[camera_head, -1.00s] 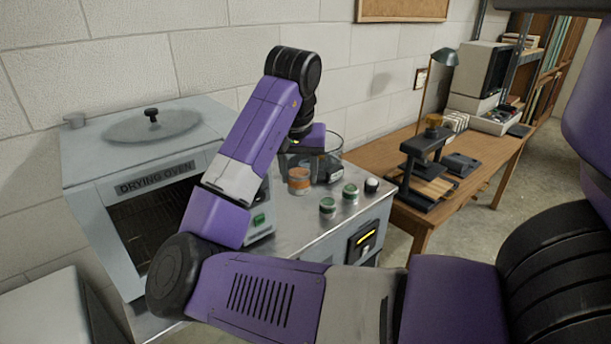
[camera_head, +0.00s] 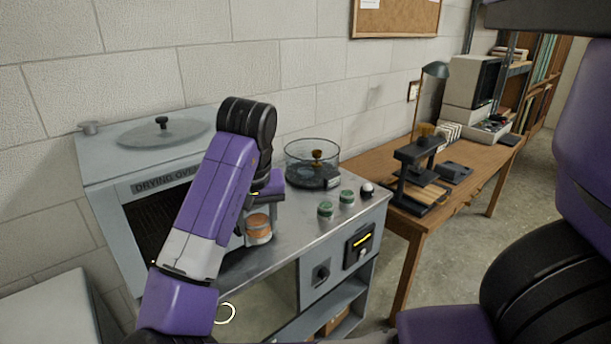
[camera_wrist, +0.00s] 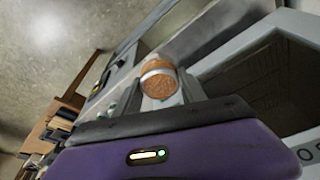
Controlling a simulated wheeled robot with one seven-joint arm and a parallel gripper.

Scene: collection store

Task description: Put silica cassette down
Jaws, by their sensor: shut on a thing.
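The silica cassette (camera_head: 259,229) is a small round canister with an orange body and a pale band. My gripper (camera_head: 258,212) is shut on it and holds it near the front of the drying oven. In the wrist view the cassette (camera_wrist: 158,80) shows its orange grainy end, between the fingers of my gripper (camera_wrist: 160,98). In the head view my forearm and wrist hide part of the fingers. I cannot tell whether the cassette touches the metal worktop (camera_head: 300,220) or is above it.
The drying oven (camera_head: 150,187) stands at left with a dark open-looking front. A glass bowl (camera_head: 313,165) with a knobbed lid inside stands at the back of the worktop. Two green-topped canisters (camera_head: 326,209) and a white-topped knob (camera_head: 367,189) are at right. A wooden table (camera_head: 440,195) stands further right.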

